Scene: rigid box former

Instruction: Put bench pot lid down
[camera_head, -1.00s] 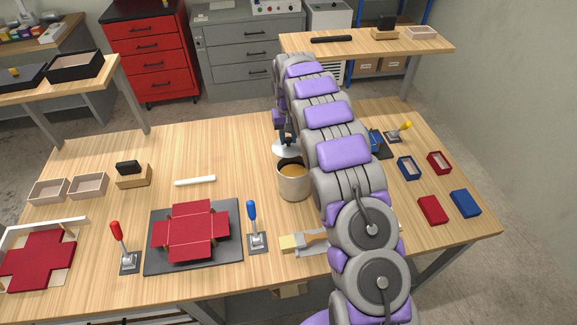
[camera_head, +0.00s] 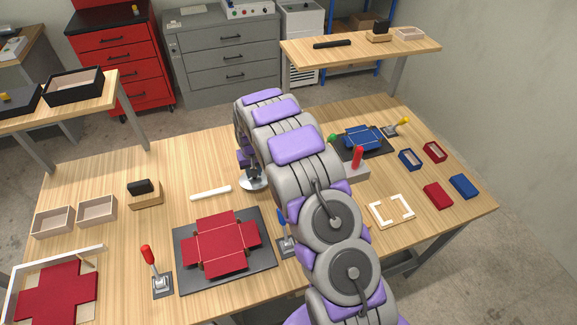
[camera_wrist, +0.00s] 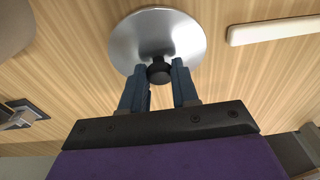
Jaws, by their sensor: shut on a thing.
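The pot lid is a shiny silver disc with a black knob (camera_wrist: 159,73). In the wrist view the lid (camera_wrist: 157,32) lies at the ends of my fingers. My gripper (camera_wrist: 160,78) is shut on the knob. In the head view the lid (camera_head: 253,184) shows left of my arm, over the middle of the wooden bench (camera_head: 110,165). I cannot tell whether it touches the bench. The pot is hidden behind my arm in the head view. A rounded grey-beige thing (camera_wrist: 14,25), likely the pot, shows at the upper left of the wrist view.
A white stick (camera_head: 211,193) lies left of the lid, also in the wrist view (camera_wrist: 275,27). A red box blank (camera_head: 221,243) on a dark plate is nearer. A red-handled lever (camera_head: 148,256) and a wooden holder (camera_head: 146,200) stand further left. Bare bench lies behind the stick.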

